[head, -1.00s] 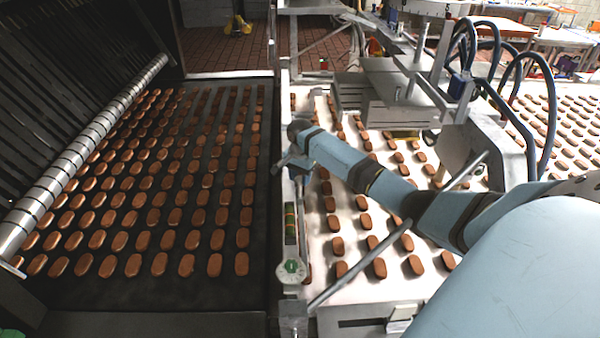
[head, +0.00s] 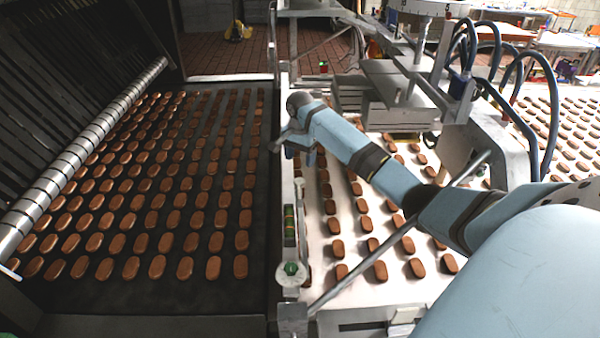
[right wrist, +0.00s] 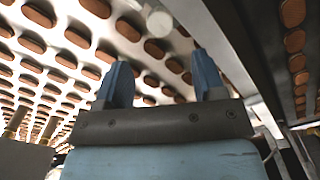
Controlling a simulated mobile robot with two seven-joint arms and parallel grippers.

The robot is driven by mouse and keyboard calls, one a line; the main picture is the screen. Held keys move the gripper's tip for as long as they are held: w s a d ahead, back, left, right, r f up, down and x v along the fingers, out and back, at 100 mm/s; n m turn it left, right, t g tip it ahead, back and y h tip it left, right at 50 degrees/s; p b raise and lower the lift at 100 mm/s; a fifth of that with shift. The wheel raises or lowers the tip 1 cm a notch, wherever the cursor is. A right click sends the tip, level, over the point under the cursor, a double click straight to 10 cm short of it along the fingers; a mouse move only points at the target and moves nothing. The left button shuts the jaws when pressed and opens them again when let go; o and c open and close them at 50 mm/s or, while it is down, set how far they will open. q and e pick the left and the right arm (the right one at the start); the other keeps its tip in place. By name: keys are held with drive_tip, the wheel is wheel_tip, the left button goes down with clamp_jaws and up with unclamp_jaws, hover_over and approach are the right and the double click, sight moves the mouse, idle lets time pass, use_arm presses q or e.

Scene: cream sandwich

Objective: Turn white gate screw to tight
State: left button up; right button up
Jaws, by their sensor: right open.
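My right gripper (head: 298,148) hangs over the metal rail between the two belts, near the left edge of the white belt. In the right wrist view it is open and empty, with two blue fingers spread apart (right wrist: 163,72). A pale round knob (right wrist: 158,21) on a short stem stands beyond the fingertips, apart from them. It may be the white gate screw. My left gripper is not in view.
A dark belt (head: 258,290) with rows of brown biscuits lies left, and a white belt (head: 345,296) with biscuits lies right. A diagonal metal rod (head: 340,289) and the depositing machine (head: 490,140) flank my right arm.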

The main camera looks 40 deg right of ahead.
wheel_tip(320, 180, up, 5)
drive_tip(key=shift+r+b, duration=0.2)
drive_tip(key=shift+b, duration=0.1)
drive_tip(key=shift+f, duration=0.15)
idle(0.4)
